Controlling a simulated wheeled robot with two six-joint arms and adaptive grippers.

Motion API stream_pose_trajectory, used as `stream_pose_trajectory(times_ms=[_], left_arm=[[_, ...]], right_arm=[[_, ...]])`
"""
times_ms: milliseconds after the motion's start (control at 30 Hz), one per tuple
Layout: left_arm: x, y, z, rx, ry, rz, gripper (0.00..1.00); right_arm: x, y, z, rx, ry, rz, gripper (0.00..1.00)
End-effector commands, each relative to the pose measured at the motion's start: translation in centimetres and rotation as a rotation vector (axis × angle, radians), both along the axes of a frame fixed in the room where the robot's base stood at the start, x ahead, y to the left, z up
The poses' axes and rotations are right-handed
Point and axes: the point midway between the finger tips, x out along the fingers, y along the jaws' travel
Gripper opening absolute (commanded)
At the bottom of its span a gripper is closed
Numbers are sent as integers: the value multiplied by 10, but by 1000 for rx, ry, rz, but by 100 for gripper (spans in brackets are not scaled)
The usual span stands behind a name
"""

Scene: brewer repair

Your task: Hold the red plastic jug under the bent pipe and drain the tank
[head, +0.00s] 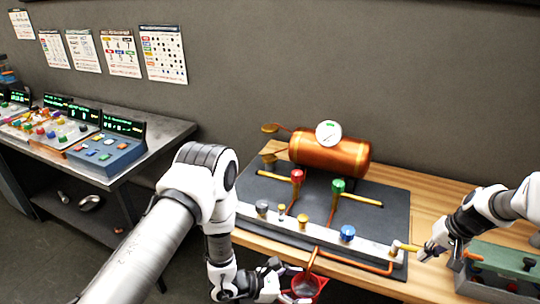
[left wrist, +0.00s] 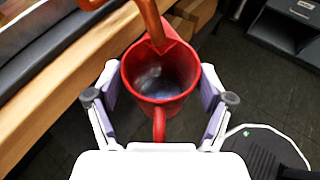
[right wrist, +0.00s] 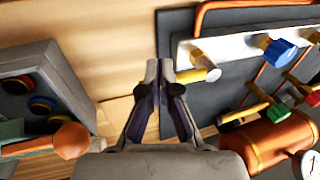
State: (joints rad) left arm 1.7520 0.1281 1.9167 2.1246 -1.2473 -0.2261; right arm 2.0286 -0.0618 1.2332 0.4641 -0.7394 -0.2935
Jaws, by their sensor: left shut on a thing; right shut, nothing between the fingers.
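The red plastic jug (left wrist: 190,58) is held upright between the fingers of my left gripper (left wrist: 158,80). In the head view the jug (head: 316,287) is below the front edge of the table. The bent pipe (left wrist: 151,22) ends over the jug's mouth; the jug's inside looks grey, and I cannot tell if it holds liquid. The copper tank (head: 330,152) lies at the back of the dark mat. My right gripper (head: 430,250) is shut and empty near a yellow valve handle (head: 405,246), which also shows in the right wrist view (right wrist: 200,57).
A round gauge (head: 328,133) tops the tank. A control-panel bench (head: 150,140) is at the left.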

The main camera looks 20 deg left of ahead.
Motion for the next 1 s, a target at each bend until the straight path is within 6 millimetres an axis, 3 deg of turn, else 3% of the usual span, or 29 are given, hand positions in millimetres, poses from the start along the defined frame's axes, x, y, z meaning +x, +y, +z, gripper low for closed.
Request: stream_pose_trajectory(times_ms=[633,1000], left_arm=[[0,0,0,0,0,0,39],[0,0,0,0,0,0,39]], right_arm=[[-11,2,2,0,-1,0,0],[-11,2,36,0,-1,1,0]])
